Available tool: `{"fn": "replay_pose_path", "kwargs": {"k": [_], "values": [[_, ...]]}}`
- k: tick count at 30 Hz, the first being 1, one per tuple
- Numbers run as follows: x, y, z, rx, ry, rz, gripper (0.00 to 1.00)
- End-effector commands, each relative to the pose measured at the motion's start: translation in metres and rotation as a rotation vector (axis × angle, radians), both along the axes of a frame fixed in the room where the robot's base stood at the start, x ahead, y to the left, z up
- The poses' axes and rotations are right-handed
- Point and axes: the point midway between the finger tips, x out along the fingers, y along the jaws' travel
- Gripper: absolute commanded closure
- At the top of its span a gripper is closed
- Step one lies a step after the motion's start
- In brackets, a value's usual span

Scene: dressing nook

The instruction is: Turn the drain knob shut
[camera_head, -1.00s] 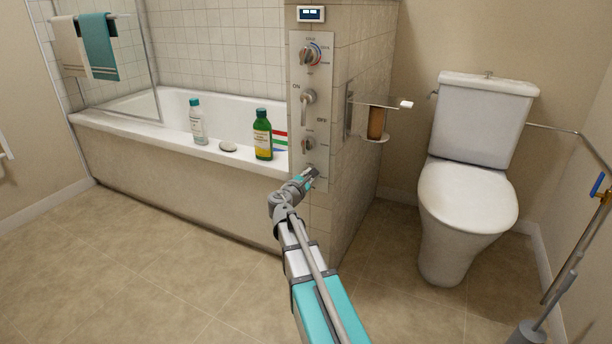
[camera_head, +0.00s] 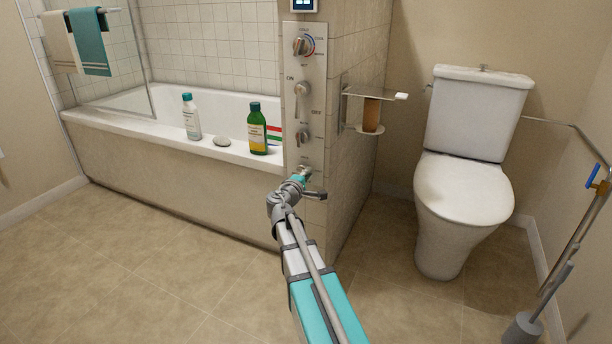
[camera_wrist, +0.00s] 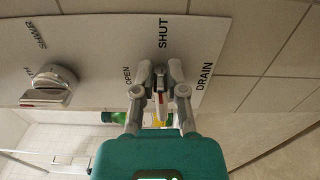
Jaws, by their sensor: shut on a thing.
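The drain knob (camera_wrist: 160,79) is at the low end of the pale control panel (camera_wrist: 110,30). In the wrist view it sits between the fingers of my gripper (camera_wrist: 160,86), which is shut on its grip. A red mark shows on the grip. The words OPEN, SHUT and DRAIN are printed around the knob; which one the knob points at is hard to tell. In the head view my gripper (camera_head: 309,188) is at the foot of the panel (camera_head: 304,120), and it mostly hides the knob.
Higher on the panel are a lever (camera_head: 302,92), a temperature dial (camera_head: 301,45) and a smaller knob (camera_head: 303,137). Bottles (camera_head: 257,130) stand on the bathtub rim (camera_head: 165,136) to the left. A shelf holder (camera_head: 372,97) juts out on the right, near the toilet (camera_head: 462,185).

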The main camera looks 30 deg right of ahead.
Motion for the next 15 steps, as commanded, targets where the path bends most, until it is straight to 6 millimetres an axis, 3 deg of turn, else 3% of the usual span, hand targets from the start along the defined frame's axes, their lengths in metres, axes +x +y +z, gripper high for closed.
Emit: {"fn": "replay_pose_path", "kwargs": {"k": [15], "values": [[0.0075,0.0032,-0.0015,0.057,-0.076,0.014,1.0]]}}
